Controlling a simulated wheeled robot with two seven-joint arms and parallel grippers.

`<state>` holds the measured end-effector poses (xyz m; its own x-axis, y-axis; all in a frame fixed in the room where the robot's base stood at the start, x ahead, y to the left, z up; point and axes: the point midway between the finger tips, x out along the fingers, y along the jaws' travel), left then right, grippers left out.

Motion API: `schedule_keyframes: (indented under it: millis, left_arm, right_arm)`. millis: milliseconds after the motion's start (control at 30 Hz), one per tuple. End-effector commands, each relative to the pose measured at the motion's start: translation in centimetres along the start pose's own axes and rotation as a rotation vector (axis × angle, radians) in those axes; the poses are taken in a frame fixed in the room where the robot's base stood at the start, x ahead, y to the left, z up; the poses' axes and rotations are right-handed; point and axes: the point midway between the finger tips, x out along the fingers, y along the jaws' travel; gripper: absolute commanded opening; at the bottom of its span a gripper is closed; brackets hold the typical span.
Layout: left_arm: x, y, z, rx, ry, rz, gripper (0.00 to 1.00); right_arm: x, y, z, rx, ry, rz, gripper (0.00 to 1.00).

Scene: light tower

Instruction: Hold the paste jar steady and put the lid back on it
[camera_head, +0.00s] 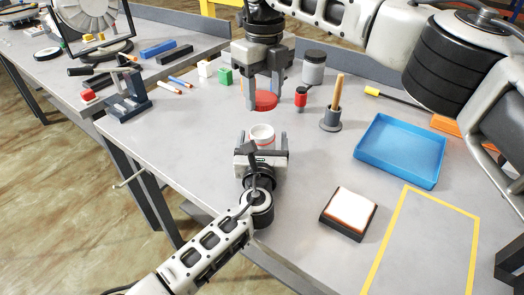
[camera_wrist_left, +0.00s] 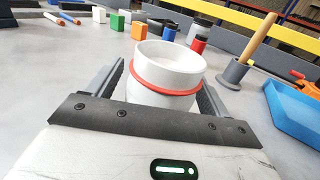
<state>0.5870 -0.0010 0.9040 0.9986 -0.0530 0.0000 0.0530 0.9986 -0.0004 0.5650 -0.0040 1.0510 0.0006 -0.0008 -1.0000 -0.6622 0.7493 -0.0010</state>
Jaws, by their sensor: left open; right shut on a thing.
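The paste jar (camera_head: 262,135) is a white, open-topped jar with a red band, standing upright on the grey table. In the left wrist view the jar (camera_wrist_left: 168,68) stands between the fingers of my left gripper (camera_wrist_left: 163,95). The left gripper (camera_head: 263,143) is open around the jar, with its fingers on either side. My right gripper (camera_head: 264,92) comes down from above and is shut on the red lid (camera_head: 265,101). The lid is held above and behind the jar, apart from it. The lid is not visible in the left wrist view.
A red-capped bottle (camera_head: 300,97), a grey jar (camera_head: 314,66) and a holder with a wooden handle (camera_head: 331,119) stand right of the lid. A blue tray (camera_head: 399,151) and a white-topped pad (camera_head: 349,212) lie to the right. Small blocks (camera_head: 225,76) lie at the back left.

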Motion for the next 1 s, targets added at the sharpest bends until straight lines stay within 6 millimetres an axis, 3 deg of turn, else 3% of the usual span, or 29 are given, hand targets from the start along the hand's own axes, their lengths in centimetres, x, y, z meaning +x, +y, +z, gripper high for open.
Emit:
schedule_keyframes:
  millis: [100, 333, 467, 800, 1000]
  left_arm:
    - [0.0, 0.0, 0.0, 0.000, 0.000, 0.000, 0.78]
    - [-0.1, 0.0, 0.0, 0.000, 0.000, 0.000, 0.14]
    - [-0.1, 0.0, 0.0, 0.000, 0.000, 0.000, 0.14]
    - [-0.1, 0.0, 0.0, 0.000, 0.000, -0.001, 0.14]
    - [-0.1, 0.0, 0.0, 0.000, 0.001, -0.001, 0.14]
  right_arm:
    - [0.0, 0.0, 0.0, 0.000, 0.000, 0.000, 0.32]
    - [0.0, 0.0, 0.0, 0.000, 0.000, 0.000, 0.32]
    - [0.4, 0.0, 0.0, 0.000, 0.001, 0.000, 0.32]
    - [4.8, 0.0, 0.0, 0.000, 0.003, 0.002, 0.32]
    - [5.0, 0.0, 0.0, 0.000, 0.002, 0.001, 0.32]
